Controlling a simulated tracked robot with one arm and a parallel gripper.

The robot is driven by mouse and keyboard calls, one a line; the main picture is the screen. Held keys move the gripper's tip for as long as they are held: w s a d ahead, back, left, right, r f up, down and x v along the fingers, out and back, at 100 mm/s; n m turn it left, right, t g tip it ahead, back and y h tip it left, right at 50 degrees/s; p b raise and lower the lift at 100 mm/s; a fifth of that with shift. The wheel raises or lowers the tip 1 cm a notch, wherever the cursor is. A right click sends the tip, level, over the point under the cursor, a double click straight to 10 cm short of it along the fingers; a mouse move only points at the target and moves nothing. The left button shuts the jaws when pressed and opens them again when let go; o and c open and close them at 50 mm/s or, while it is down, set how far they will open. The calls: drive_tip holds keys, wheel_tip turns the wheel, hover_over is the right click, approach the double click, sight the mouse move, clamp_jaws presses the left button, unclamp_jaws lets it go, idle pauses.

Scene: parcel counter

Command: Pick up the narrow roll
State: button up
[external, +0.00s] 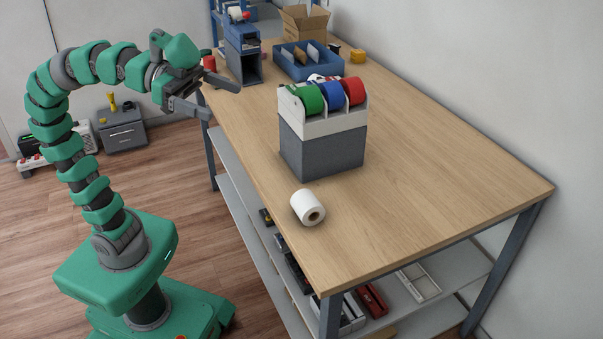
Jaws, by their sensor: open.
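A white roll (304,205) with a brown core lies on its side on the table, near the long edge in front of the dispenser. It is the only loose white roll I can make out clearly. My gripper (222,101) is open and empty. It is raised at the table's left long edge, apart from the roll and up and to the left of it in the picture. Nothing covers the white roll.
A grey and white dispenser (322,148) holds green (307,98), blue (331,95) and red (354,91) rolls. Behind it are a blue tray (290,66), an open cardboard box (305,24) and a blue-grey machine (243,60). The table's right part (440,180) is clear.

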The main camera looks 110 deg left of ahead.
drive_tip(key=n+g+p, duration=0.9)
drive_tip(key=g+p, duration=0.6)
drive_tip(key=p, duration=1.4)
hover_over(308, 198)
wheel_tip(308, 198, down, 18)
wheel_tip(308, 198, down, 13)
drive_tip(key=shift+f, duration=0.1)
drive_tip(key=c, duration=1.1)
